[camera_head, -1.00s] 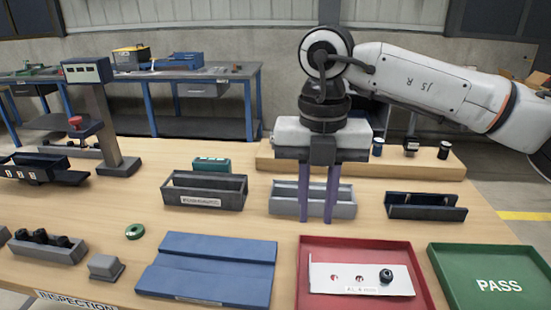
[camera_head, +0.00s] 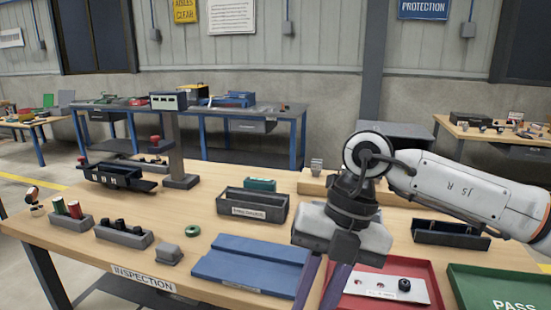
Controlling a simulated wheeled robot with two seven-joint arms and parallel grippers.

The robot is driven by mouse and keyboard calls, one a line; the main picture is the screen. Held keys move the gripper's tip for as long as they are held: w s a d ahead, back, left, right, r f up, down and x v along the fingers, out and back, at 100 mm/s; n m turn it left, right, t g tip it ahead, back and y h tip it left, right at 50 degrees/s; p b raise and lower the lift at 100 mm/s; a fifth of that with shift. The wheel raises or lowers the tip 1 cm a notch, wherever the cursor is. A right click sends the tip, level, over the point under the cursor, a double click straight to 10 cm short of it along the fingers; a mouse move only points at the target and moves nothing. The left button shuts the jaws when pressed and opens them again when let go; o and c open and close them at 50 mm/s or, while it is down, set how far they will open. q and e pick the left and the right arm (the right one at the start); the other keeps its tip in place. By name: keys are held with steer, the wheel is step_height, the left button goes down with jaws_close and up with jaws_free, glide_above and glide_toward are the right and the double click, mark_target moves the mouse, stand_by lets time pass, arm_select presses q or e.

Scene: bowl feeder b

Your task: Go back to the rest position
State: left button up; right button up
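My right gripper (camera_head: 320,288) comes in from the right with its purple fingers pointing down. The fingers stand apart with nothing visible between them, so it is open and empty. In the picture it is in front of the gap between the blue tray (camera_head: 250,262) and the red tray (camera_head: 425,268). Its fingertips are close to the lower picture edge. My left gripper is not in view.
A white plate (camera_head: 375,284) with a dark round part (camera_head: 404,285) lies in the red tray. A green PASS tray (camera_head: 480,275) is at the right. A dark grey bin (camera_head: 252,205), a press stand (camera_head: 175,140) and a green ring (camera_head: 192,230) stand on the wooden table.

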steer(key=s+a+f+n+g+y, duration=0.1)
steer(key=s+a+g+y, duration=0.2)
steer(key=s+a+y, duration=0.45)
steer(key=a+r+m+y, duration=0.3)
steer(key=a+r+y, duration=0.3)
steer(key=a+y, duration=0.3)
steer(key=w+d+f+m+t+y, duration=0.25)
steer(key=w+m+t, duration=0.55)
steer(key=m+t, duration=0.45)
steer(key=w+d+f+m+t+h, duration=0.3)
steer(key=d+f+m+t+h, duration=0.6)
steer(key=d+f+m+h, duration=0.4)
steer(key=s+d+f+m+g+h, duration=0.1)
steer(key=s+d+f, duration=0.3)
steer(key=f, duration=0.5)
steer(key=s+d+f+m+g+h, duration=0.2)
steer(key=s+d+f+g+h, duration=0.1)
steer(key=s+f, duration=0.5)
steer(key=s+d+f+m+g+h, duration=0.2)
steer(key=s+f, duration=0.4)
steer(key=f, duration=0.4)
steer(key=d+g, duration=0.1)
steer(key=d, duration=0.1)
steer(key=shift+d+h, duration=0.3)
steer(key=shift+d, duration=0.1)
steer(key=shift+s+f+g, duration=0.1)
steer(key=shift+g, duration=0.15)
